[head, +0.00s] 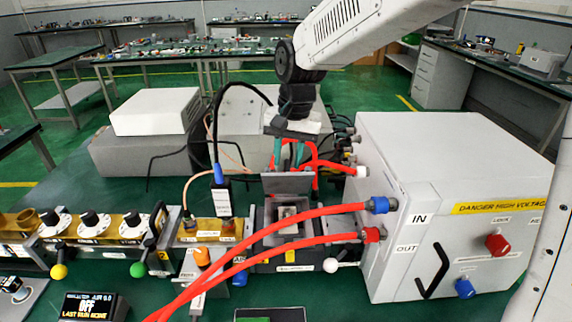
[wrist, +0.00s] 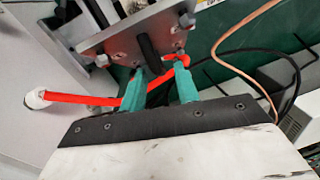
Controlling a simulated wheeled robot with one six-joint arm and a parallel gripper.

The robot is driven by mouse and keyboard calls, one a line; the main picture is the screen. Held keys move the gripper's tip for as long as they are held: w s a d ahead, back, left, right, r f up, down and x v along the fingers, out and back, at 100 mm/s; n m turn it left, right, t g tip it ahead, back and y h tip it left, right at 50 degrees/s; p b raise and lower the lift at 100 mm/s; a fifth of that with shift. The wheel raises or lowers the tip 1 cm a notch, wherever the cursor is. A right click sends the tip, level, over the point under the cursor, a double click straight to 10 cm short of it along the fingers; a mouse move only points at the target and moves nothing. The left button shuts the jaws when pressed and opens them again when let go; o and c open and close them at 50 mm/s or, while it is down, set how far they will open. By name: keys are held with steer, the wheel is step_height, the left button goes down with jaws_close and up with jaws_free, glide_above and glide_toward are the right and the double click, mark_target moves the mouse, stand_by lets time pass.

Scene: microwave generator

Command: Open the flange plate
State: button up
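The flange plate (head: 287,183) is a grey metal plate standing raised at the back edge of an open rectangular waveguide section in the head view. In the wrist view the plate (wrist: 122,38) fills the top, with bolts at its corners and a black handle (wrist: 149,50) sticking out from it. My gripper (head: 288,163) is just behind and above the plate. Its teal fingers (wrist: 161,72) are apart, with the handle's end between them, nearer the left finger. A gap shows beside the handle, and whether a finger touches it I cannot tell.
Two thick red hoses (head: 300,225) cross in front of the waveguide to the white high-voltage cabinet (head: 450,200) on the right. Another red hose (wrist: 85,98) passes behind my fingers. Black and copper cables hang at left of my gripper in the head view.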

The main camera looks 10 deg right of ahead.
steer(key=shift+a+f, duration=0.1)
steer(key=shift+f, duration=1.2)
jaws_close()
steer(key=shift+w, duration=0.1)
